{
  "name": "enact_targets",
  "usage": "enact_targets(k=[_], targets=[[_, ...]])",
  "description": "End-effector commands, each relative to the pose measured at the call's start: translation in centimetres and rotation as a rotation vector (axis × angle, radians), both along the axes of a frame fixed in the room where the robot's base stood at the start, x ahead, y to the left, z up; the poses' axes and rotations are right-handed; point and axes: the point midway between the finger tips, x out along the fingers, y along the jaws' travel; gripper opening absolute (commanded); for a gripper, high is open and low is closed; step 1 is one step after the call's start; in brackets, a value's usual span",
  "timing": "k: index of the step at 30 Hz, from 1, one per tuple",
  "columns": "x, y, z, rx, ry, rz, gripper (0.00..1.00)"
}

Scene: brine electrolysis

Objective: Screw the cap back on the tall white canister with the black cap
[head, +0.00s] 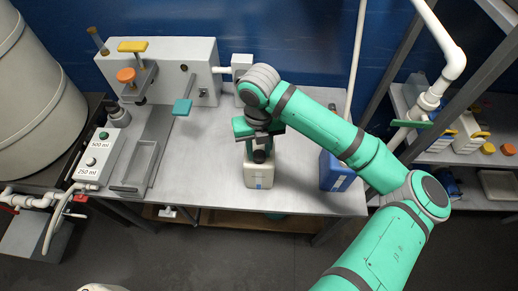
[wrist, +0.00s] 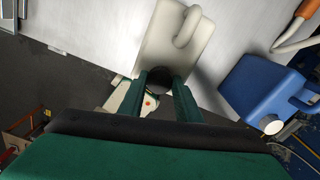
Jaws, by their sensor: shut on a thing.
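The tall white canister (head: 258,174) stands upright on the metal table near its front edge. In the wrist view the canister (wrist: 165,48) shows its moulded handle beside the neck. My gripper (head: 259,146) is over the top of the canister, pointing down. In the wrist view my gripper (wrist: 158,88) has its two green fingers on either side of the black cap (wrist: 156,79) and is shut on it. The cap (head: 259,156) is at the canister's neck. The fingers hide the threads, so I cannot tell how far it is screwed on.
A blue canister (head: 336,172) with a white cap (wrist: 272,125) stands to the right on the table. A grey apparatus (head: 185,75) with a teal paddle (head: 182,107) and a tray (head: 138,163) is at the left. Bare table (head: 205,165) lies between.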

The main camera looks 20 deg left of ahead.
Motion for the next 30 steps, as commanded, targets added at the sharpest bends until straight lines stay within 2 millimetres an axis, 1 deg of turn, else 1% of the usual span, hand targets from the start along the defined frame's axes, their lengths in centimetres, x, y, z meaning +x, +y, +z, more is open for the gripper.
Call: enact_targets(k=[22,26,30], targets=[[0.00,0.00,-0.19,0.001,0.001,-0.012,0.04],[-0.02,0.03,-0.19,0.003,0.002,-0.120,0.04],[0.01,-0.01,-0.20,0.003,0.000,-0.295,0.04]])
